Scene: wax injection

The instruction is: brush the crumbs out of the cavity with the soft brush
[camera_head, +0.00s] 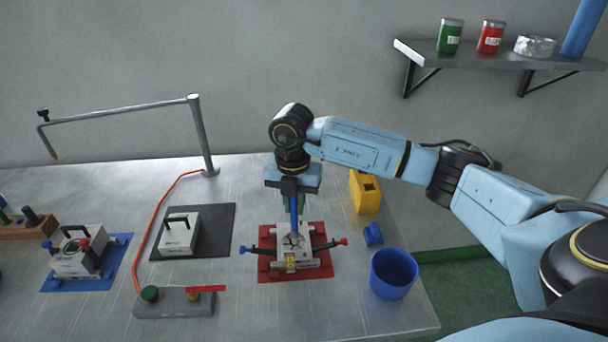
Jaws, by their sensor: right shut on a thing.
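My right gripper (292,198) points straight down and is shut on the soft brush (294,215), whose blue handle shows below the fingers. The brush is upright over the open mould half (283,255), a pale metal block on a red mat (322,268). Its lower end is at the cavity (293,241) in the block's top; I cannot tell whether the bristles touch. Crumbs are too small to make out. My left gripper is out of view.
Clamps with red and blue tips flank the block. A blue bin (393,276) and a yellow container (365,192) stand to its right. A block with a handle (179,232) sits on a black mat to the left. Another mould (77,263) is farther left. A bent metal arm (120,109) stands behind.

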